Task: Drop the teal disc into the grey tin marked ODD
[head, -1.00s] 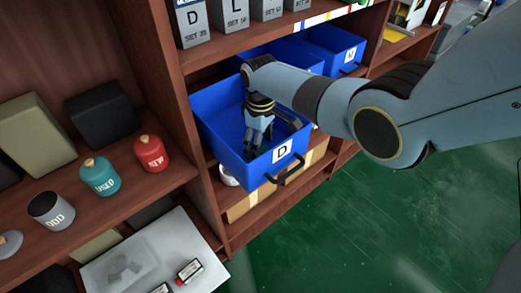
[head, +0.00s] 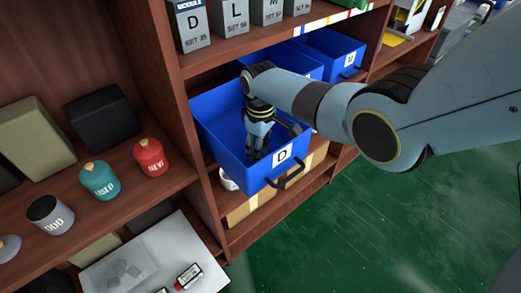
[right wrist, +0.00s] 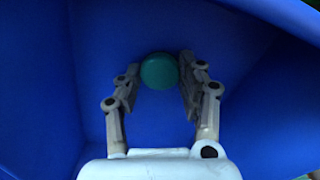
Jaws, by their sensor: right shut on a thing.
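The teal disc (right wrist: 160,71) is in the right wrist view, between the fingertips of my right gripper (right wrist: 160,75), which is shut on it. In the head view my right gripper (head: 254,155) points down inside the open blue drawer marked D (head: 214,122); the disc is hidden there. The grey tin marked ODD (head: 52,219) stands at the lower left on the wooden shelf, with its dark top open. A grey lid with a knob (head: 9,246) lies to its left. My left gripper is not in view.
A teal tin marked USED (head: 99,182) and a red tin marked NEW (head: 151,160), both lidded, stand right of the ODD tin. An upright wooden panel (head: 178,95) separates that shelf from the drawer. Lettered grey boxes (head: 190,28) stand above the drawer.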

